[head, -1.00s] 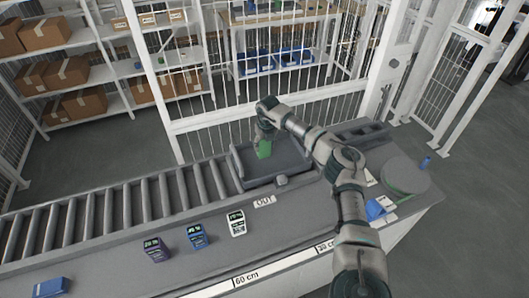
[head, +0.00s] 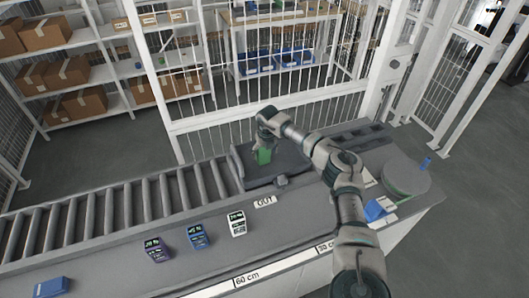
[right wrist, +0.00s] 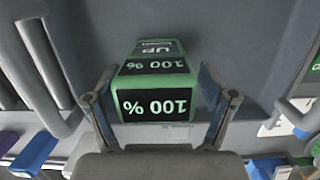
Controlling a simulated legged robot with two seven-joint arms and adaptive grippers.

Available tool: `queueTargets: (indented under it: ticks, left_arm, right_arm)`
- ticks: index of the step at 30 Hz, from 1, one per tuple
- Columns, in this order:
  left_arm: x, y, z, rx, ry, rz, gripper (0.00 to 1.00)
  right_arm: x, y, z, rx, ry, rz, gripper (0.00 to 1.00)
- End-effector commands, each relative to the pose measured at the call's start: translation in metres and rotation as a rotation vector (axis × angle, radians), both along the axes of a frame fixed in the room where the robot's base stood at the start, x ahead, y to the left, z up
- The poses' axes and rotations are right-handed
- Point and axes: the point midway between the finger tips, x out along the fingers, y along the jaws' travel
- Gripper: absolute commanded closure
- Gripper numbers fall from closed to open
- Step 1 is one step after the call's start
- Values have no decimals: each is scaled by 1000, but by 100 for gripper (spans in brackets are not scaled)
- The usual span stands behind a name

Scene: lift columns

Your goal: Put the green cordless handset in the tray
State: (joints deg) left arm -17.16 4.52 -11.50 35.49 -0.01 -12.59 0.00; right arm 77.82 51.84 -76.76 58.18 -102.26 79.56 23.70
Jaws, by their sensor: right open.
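The green handset (head: 263,156) stands in the dark grey tray (head: 238,167) beside the rollers. In the right wrist view the green handset (right wrist: 155,98) shows dark panels reading "100 %", upside down to me. My right gripper (head: 264,146) is above the handset, with its arm coming in from the lower right. In the right wrist view my right gripper (right wrist: 158,100) is open, one finger on each side of the handset, with a gap showing at the sides. The handset's underside is hidden. My left gripper is not in view.
Purple (head: 156,250), blue (head: 198,237) and white (head: 237,223) devices stand on the counter in front of the roller conveyor (head: 110,212). A blue box (head: 51,287) lies at the lower left. A round grey-green disc (head: 404,177) is at the right end. A mesh fence (head: 270,125) stands behind.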

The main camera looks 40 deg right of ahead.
Motion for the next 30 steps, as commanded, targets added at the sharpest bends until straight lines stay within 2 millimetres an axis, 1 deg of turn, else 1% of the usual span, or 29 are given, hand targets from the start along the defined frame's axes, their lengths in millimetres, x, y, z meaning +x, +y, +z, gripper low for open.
queueTargets:
  ticks: [2, 5, 12, 15, 18, 22, 30]
  left_arm:
    - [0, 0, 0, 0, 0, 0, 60]
    - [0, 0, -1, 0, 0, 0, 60]
    - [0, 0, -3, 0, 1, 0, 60]
    - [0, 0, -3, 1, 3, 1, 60]
    - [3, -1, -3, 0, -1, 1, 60]
    - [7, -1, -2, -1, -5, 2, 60]
    - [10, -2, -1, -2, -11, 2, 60]
  right_arm:
    - [0, 0, 6, 0, -2, 0, 17]
    - [-2, 1, 20, 0, -4, 1, 17]
    - [-10, 4, 74, 0, -6, 1, 17]
    - [-14, 5, 93, 0, -4, 1, 17]
    - [-16, 6, 107, 0, -3, 1, 17]
    - [-18, 6, 117, 0, -1, 1, 17]
    - [-19, 6, 119, 0, -1, 0, 17]
